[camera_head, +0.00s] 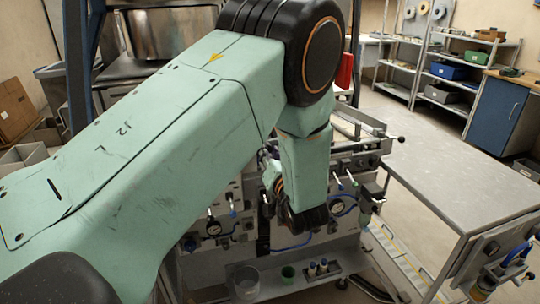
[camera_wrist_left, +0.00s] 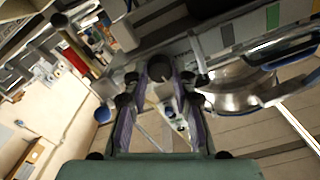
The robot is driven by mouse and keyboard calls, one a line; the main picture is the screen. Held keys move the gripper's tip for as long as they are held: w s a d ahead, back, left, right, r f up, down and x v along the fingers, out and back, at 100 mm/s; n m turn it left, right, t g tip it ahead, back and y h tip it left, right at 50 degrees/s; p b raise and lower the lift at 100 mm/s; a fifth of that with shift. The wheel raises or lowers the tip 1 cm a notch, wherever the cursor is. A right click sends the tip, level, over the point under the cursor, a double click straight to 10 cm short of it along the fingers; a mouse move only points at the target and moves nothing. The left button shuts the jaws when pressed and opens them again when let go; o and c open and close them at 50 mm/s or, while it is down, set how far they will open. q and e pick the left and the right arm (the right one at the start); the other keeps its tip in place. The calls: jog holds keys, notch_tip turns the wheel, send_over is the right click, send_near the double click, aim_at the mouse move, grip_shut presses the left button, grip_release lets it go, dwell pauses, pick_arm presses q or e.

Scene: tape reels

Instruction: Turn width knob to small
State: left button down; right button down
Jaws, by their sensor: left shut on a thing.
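My left arm comes in from the left in the head view and reaches down to the front panel of the machine (camera_head: 330,205). Its wrist hides most of the left gripper and what it holds there. In the left wrist view my left gripper (camera_wrist_left: 160,80) has its two purple-sided fingers on either side of a dark round knob (camera_wrist_left: 158,66), closed on it. I take it for the width knob; no label or setting mark on it is readable. My right gripper is not in view.
A grey steel table (camera_head: 465,165) stands to the right of the machine. Shelves with a blue bin (camera_head: 449,71) and a green bin (camera_head: 476,57) stand at the back right. Clear and green cups (camera_head: 288,272) sit on the machine's lower shelf. A blue hose hangs along the panel.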

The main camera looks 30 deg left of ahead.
pick_arm(q)
jog(key=shift+s+f+n+b, duration=0.15)
jog(key=shift+n+b, duration=1.6)
jog(key=shift+n, duration=2.2)
jog(key=shift+f+n+b, duration=0.2)
jog(key=shift+n+b, duration=1.55)
jog(key=shift+n, duration=2.2)
jog(key=c, duration=1.1)
grip_release()
jog(key=shift+r, duration=0.15)
jog(key=shift+n, duration=0.3)
jog(key=shift+r, duration=0.1)
